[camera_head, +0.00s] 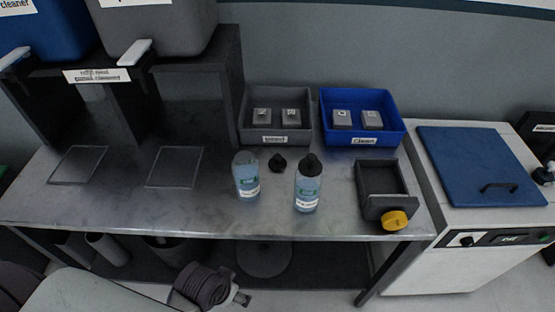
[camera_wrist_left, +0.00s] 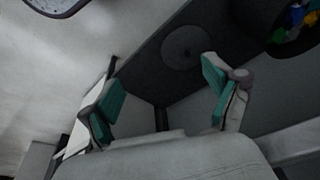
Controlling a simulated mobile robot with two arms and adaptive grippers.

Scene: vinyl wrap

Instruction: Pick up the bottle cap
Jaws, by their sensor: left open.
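The loose black bottle cap (camera_head: 277,162) lies on the metal table between two clear bottles of bluish liquid. The left bottle (camera_head: 246,175) has no cap on it. The right bottle (camera_head: 308,184) wears a black cap. In the left wrist view my left gripper (camera_wrist_left: 160,88) is open, with teal pads apart and nothing between them. It is low, in front of the table; the wrist view shows the floor and lower shelf, not the cap. My left arm shows at the bottom left of the head view. My right gripper is not in view.
A grey bin (camera_head: 275,141) and a blue bin (camera_head: 363,139) with small boxes stand behind the bottles. A dark tray (camera_head: 367,177) with a yellow knob is on the right. The table's front edge (camera_head: 200,232) lies between my left arm and the cap. The table's left front is clear.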

